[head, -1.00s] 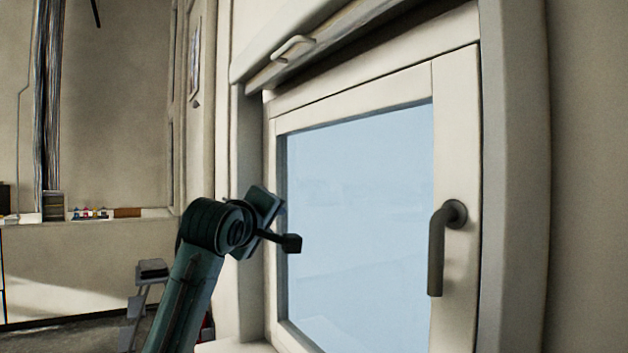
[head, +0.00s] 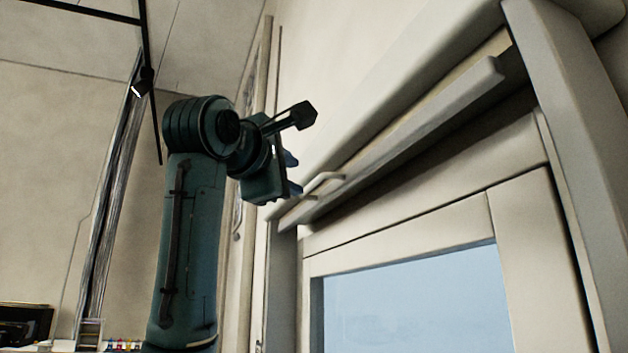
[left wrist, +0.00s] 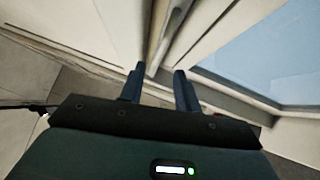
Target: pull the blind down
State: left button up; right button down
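The blind (head: 420,125) is rolled up at the top of the window, with its pale bottom bar running slantwise above the glass. A small light handle (head: 323,183) sticks out near the bar's left end. My left gripper (head: 293,174) is raised just left of this handle, apart from it as far as I can tell. In the left wrist view its two blue fingers (left wrist: 158,84) stand apart with nothing held between them. The pale bar (left wrist: 166,42) shows beyond the fingertips there. My right gripper is out of view.
The closed window (head: 410,300) lies below the blind, its glass also in the left wrist view (left wrist: 270,62). A protruding frame post (head: 560,130) stands at the right. Left of my arm are a wall and a far shelf with small items.

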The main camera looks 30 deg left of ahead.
aim_at(310, 185)
pick_arm(q)
jog(key=w+p, duration=0.1)
jog(key=w, duration=0.2)
jog(key=w+p, duration=0.1)
jog(key=w, duration=0.2)
jog(key=w+r+p, duration=0.1)
jog(key=w, duration=0.2)
jog(key=shift+w+a, duration=0.1)
jog(key=shift+a, duration=0.2)
jog(key=shift+c, duration=0.5)
grip_shut()
